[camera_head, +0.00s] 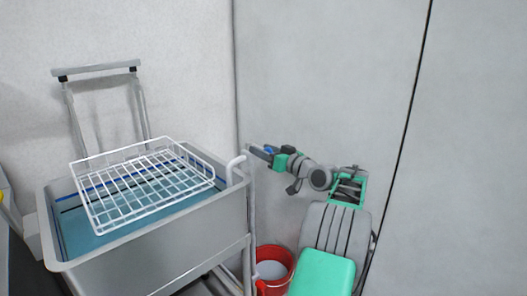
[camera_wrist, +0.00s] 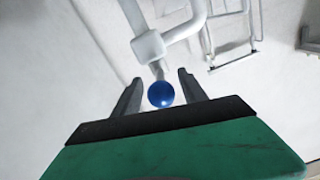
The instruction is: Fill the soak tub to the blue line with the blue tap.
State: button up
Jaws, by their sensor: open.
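The soak tub (camera_head: 150,232) is a grey basin on a stand, holding bluish water (camera_head: 85,240). A blue line (camera_head: 92,188) runs along its inner wall, partly hidden by a white wire rack; the water surface looks lower than it. A white spout (camera_head: 238,163) bends over the tub's right rim. The blue tap knob shows as a round blue ball (camera_wrist: 160,95) below a white pipe in the wrist view. My gripper (camera_wrist: 157,78) is open, with a finger on either side of the knob; I cannot tell whether they touch it. In the head view my gripper (camera_head: 258,151) is right of the spout.
The white wire rack (camera_head: 150,183) sits across the tub's top. A grey upright frame (camera_head: 105,70) stands behind the tub. A red bucket (camera_head: 273,255) is on the floor right of the tub, beneath my arm. Pale walls close off the back and right.

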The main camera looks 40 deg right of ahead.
jog(key=s, duration=0.7)
jog(key=shift+s, duration=0.4)
jog(key=shift+a, duration=0.1)
dwell(1.0)
